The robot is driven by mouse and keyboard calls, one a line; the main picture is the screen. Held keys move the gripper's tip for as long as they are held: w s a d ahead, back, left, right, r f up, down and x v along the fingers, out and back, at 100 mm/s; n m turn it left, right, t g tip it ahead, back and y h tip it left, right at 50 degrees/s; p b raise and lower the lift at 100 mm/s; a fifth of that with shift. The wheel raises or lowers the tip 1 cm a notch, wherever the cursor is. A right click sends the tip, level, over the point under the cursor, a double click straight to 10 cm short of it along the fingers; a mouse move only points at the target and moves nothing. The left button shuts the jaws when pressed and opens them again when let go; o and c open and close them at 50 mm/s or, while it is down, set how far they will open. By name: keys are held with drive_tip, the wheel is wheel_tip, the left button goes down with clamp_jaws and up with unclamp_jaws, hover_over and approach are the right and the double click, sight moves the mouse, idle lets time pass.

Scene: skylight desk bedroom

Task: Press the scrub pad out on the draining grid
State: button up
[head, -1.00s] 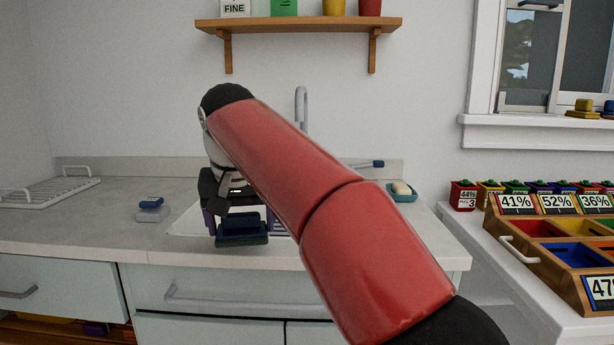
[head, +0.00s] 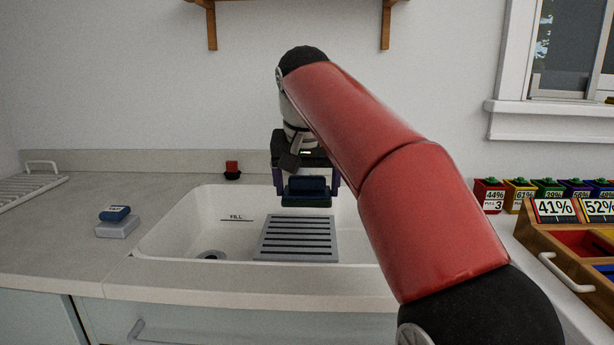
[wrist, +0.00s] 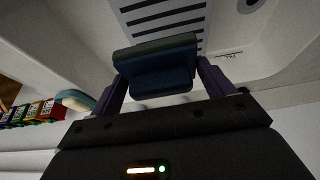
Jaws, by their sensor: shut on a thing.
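My gripper (head: 306,190) is shut on the scrub pad (head: 306,200), a block with a dark blue upper part and a green lower face. It holds the pad in the air over the sink, level and apart from the grid. The pad also fills the upper middle of the wrist view (wrist: 158,62), between both fingers. The draining grid (head: 297,240) is a grey slotted plate in the white sink (head: 185,225). It shows beyond the pad in the wrist view (wrist: 160,12). My arm hides the sink's right part.
A blue-topped white block (head: 117,227) lies on the counter left of the sink. A small red and black item (head: 232,170) stands behind the sink. A drying rack (head: 28,187) is far left. A wooden tray (head: 560,265) and colored boxes are at the right.

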sight(307, 244)
drive_tip(key=shift+s+f+b, duration=0.1)
drive_tip(key=shift+f+b, duration=0.2)
drive_tip(key=shift+f, duration=0.45)
wheel_tip(307, 244, down, 7)
drive_tip(key=b, duration=0.6)
drive_tip(key=shift+f+b, duration=0.1)
drive_tip(key=shift+b, duration=0.2)
drive_tip(key=shift+f+b, duration=0.4)
drive_tip(key=shift+f, duration=0.45)
idle(0.7)
drive_tip(key=shift+r, duration=0.1)
wheel_tip(307, 244, up, 7)
drive_tip(key=p, duration=0.7)
drive_tip(key=shift+r+p, duration=0.2)
drive_tip(key=shift+p, duration=0.2)
